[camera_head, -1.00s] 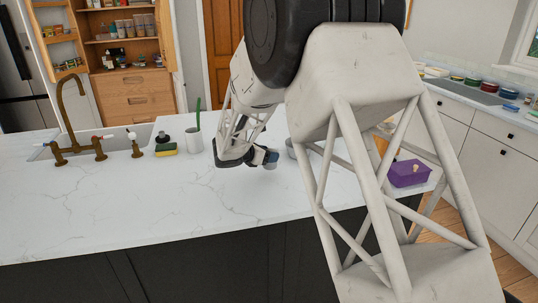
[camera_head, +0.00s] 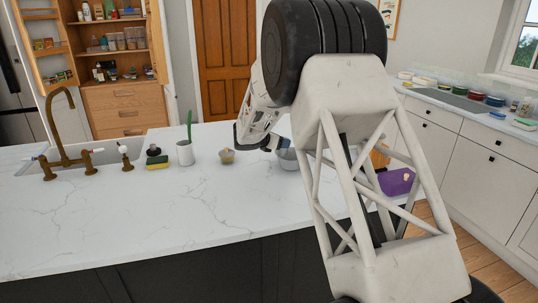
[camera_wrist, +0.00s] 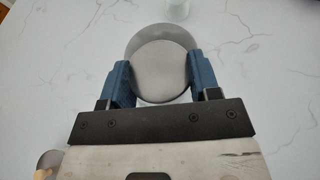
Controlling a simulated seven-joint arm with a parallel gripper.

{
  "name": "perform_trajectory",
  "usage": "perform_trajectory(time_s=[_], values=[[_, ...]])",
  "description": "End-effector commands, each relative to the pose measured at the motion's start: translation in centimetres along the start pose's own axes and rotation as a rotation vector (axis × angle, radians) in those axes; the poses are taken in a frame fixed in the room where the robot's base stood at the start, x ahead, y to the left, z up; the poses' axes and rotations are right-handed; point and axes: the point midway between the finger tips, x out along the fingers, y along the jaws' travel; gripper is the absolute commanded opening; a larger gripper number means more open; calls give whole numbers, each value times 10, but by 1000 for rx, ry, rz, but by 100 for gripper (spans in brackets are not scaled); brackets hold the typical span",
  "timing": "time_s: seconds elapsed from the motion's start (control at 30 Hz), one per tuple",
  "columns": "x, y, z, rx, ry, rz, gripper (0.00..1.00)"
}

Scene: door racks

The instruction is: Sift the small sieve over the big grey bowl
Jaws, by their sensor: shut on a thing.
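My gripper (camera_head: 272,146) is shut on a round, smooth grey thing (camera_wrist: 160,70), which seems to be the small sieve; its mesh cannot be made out. The blue fingers clasp it from both sides in the wrist view. The big grey bowl (camera_head: 286,161) stands on the white counter just below and right of my gripper, partly hidden by my arm. A larger grey round shape (camera_wrist: 160,34) shows behind the held thing in the wrist view; I cannot tell for sure if it is the bowl.
A small bowl with beige contents (camera_head: 227,157) stands left of my gripper. Farther left are a white cup (camera_head: 185,153) with a green stem, a sponge (camera_head: 157,164) and a brass tap (camera_head: 62,130). A purple box (camera_head: 396,182) is at right. The front counter is clear.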

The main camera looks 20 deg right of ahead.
Motion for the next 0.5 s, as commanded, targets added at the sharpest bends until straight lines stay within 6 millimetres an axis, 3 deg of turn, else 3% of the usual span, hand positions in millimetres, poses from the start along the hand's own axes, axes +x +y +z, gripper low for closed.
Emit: perform_trajectory(time_s=[0.2,0.5], values=[[39,6,32,1,-5,0,31],[54,8,44,-1,-7,1,31]])
